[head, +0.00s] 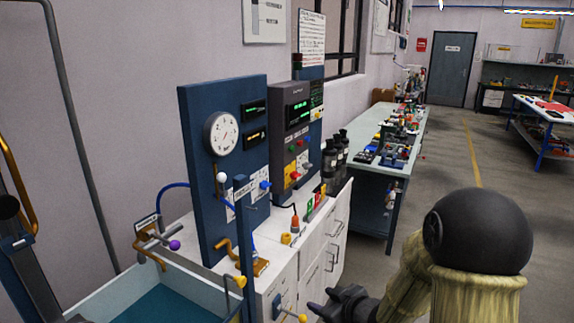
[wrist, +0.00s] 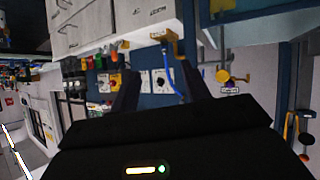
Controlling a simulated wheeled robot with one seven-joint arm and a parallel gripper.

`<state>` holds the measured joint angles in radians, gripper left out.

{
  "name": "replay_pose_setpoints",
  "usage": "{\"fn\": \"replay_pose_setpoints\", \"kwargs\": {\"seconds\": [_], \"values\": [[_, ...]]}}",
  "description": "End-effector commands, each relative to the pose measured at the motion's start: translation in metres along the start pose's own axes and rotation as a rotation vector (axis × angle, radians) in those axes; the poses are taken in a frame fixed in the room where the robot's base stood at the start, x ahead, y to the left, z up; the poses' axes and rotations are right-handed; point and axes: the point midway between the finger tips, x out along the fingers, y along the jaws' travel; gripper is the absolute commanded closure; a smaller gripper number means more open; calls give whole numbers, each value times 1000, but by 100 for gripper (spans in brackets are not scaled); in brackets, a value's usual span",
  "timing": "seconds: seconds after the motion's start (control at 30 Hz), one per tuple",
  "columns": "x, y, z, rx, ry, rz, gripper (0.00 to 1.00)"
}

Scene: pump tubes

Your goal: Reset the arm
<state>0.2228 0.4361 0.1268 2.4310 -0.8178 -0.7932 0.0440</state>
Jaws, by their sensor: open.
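My gripper (head: 324,301) is at the bottom of the head view, in front of the white cabinet (head: 313,258). My arm comes in from the lower right, with a dark round joint and a yellowish sleeve. In the wrist view, my gripper (wrist: 167,82) shows two dark fingers standing apart with nothing held between them. The wrist view is turned over, with the cabinet drawers at the top. The blue gauge panel (head: 222,170) stands behind the gripper, apart from it.
A teal-floored tank (head: 165,303) with a thin blue post is at lower left. A grey control box (head: 292,140) and dark bottles (head: 335,155) stand on the counter. A long workbench (head: 376,180) runs along the wall. The floor at right (head: 440,165) is open.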

Motion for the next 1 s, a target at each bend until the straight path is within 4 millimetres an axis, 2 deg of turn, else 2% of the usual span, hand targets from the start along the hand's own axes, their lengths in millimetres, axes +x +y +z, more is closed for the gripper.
{"fn": "replay_pose_setpoints", "kwargs": {"seconds": [0.13, 0.3, 0.47, 0.6, 0.77, 1.0], "values": [[-31, 15, 7, 68, -197, 139, 53], [-76, 17, 22, 201, -409, 258, 53], [-123, -2, 33, 367, -591, 318, 53], [-159, -30, 39, 519, -723, 320, 53], [-179, -52, 42, 615, -799, 301, 53], [-180, -54, 44, 624, -809, 298, 53]]}}
